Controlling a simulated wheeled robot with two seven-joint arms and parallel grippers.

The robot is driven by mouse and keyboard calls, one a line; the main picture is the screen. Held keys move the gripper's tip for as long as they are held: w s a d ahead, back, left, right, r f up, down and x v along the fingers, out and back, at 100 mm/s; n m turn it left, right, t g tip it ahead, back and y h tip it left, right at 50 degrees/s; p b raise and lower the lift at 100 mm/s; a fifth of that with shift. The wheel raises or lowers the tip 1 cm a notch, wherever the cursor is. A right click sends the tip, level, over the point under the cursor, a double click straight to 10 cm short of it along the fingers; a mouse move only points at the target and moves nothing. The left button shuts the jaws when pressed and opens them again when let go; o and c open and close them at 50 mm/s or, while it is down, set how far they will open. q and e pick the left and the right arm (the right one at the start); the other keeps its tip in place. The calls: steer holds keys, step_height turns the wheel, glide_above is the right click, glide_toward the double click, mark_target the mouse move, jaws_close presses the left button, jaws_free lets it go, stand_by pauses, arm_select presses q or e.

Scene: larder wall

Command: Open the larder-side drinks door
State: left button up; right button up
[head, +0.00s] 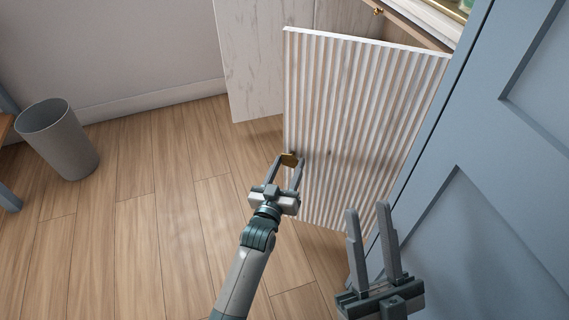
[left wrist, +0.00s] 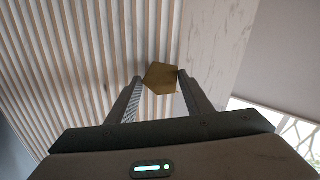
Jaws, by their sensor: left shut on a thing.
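The drinks door is a white and wood slatted panel (head: 360,110) in the head view, standing ajar at an angle, with a gap behind its top edge. Its brass handle (head: 289,158) is near its left edge. My left gripper (head: 289,165) is shut on this handle. In the left wrist view the brass handle (left wrist: 160,78) sits between the two fingertips (left wrist: 158,79), with the slatted door (left wrist: 90,60) behind. My right gripper (head: 366,208) is open and empty, in front of the lower right part of the slatted door.
A large blue panelled door (head: 500,190) stands close on the right, beside my right gripper. A pale marbled panel (head: 255,70) is behind the slatted door. A grey bin (head: 58,140) stands at the far left. The wooden floor (head: 150,210) on the left is clear.

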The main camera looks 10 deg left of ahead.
arm_select(q)
steer(key=shift+a, duration=0.1)
steer(key=o, duration=1.5)
steer(key=shift+s, duration=0.15)
steer(key=shift+s+a, duration=0.1)
steer(key=shift+s, duration=0.45)
steer(key=p+v, duration=0.3)
steer(key=v, duration=1.3)
arm_select(e)
step_height(320, 180, down, 8)
steer(key=w+a+g+h, duration=0.1)
steer(key=w+a+g, duration=0.1)
steer(key=g, duration=0.3)
steer(key=shift+w+f+g, duration=0.25)
steer(key=shift+g, duration=0.15)
